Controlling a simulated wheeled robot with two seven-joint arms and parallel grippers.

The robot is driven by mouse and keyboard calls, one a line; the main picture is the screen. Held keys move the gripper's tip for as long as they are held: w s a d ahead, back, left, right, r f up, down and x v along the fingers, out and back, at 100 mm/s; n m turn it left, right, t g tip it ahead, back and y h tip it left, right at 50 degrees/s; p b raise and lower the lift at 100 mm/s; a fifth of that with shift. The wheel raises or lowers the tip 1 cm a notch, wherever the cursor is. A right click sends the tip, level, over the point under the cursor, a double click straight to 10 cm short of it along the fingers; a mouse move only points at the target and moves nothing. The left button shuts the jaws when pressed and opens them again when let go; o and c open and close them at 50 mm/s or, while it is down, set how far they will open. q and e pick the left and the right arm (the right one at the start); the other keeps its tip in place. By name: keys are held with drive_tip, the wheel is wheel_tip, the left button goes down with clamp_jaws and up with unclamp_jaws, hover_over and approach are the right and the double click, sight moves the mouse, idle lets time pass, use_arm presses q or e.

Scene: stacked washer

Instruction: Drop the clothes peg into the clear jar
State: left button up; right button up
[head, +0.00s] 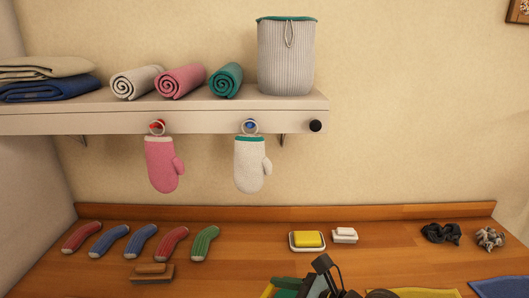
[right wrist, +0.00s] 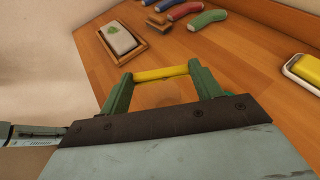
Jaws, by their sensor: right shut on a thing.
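My right gripper (right wrist: 160,74) is shut on the yellow clothes peg (right wrist: 160,73) in the right wrist view. The peg lies crosswise between the two green fingertips, above the wooden counter. In the head view the right gripper (head: 270,287) is at the bottom edge, partly cut off. No jar shows clearly in the head view. My left gripper is not in view.
A soap on a wooden tray (right wrist: 122,42) is at the wrist view's upper left. A shelf (head: 200,118) with hanging mitts is above.

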wheel_tip(320, 180, down, 5)
drive_tip(key=b, duration=0.4)
drive_tip(key=shift+r, duration=0.1)
drive_tip(key=o, duration=1)
drive_tip(key=shift+d, duration=0.1)
drive_tip(key=v, duration=1.3)
drive_tip(key=shift+r+b, duration=0.15)
drive_tip(key=shift+b, duration=0.25)
drive_tip(key=shift+s, duration=0.1)
